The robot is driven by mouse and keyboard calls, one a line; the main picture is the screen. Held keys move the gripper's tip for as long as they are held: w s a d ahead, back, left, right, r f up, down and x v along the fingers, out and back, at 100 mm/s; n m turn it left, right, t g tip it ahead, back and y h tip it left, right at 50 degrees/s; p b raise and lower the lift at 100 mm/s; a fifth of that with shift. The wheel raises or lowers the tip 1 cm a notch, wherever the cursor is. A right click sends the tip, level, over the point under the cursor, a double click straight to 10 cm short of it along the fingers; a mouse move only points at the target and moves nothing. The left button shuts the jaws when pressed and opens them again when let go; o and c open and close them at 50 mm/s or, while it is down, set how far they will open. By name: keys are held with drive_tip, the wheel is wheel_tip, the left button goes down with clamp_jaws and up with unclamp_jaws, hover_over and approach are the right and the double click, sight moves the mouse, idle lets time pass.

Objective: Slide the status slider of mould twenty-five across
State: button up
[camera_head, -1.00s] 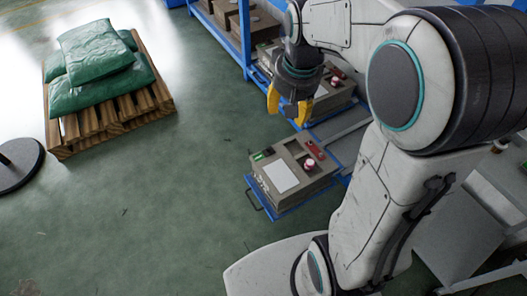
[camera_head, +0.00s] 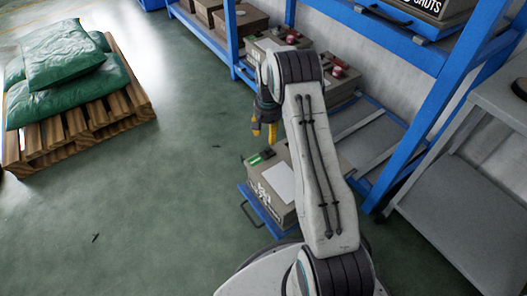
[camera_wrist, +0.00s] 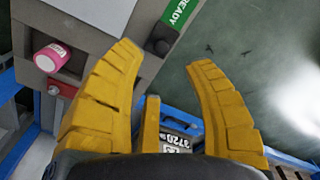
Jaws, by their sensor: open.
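A grey-brown mould (camera_head: 257,182) sits on a blue pulled-out tray (camera_head: 248,194) low in the rack. White markings on its front are too small to read. Its top has a white panel (camera_head: 280,184) and a green status strip (camera_head: 255,158). In the wrist view the strip (camera_wrist: 178,14) reads "READY", and a black slider knob (camera_wrist: 160,42) stands at its end. My gripper (camera_head: 264,132) is open and empty, above the far end of the mould. In the wrist view its yellow fingers (camera_wrist: 165,58) are spread, with the knob between and beyond the tips.
A pink-red capped knob (camera_wrist: 47,58) stands on the mould left of my fingers. Another mould (camera_head: 342,82) sits behind in the blue rack (camera_head: 233,40). A pallet (camera_head: 85,128) with green sacks stands at the left. The floor between is clear.

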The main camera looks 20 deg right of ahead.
sight(267, 149)
drive_tip(key=shift+w+d+f, duration=0.1)
drive_tip(key=shift+w+f, duration=0.15)
drive_tip(key=shift+f, duration=0.75)
drive_tip(key=shift+f+b, duration=1.6)
drive_tip(key=shift+f, duration=1.85)
drive_tip(key=shift+c, duration=0.4)
clamp_jaws()
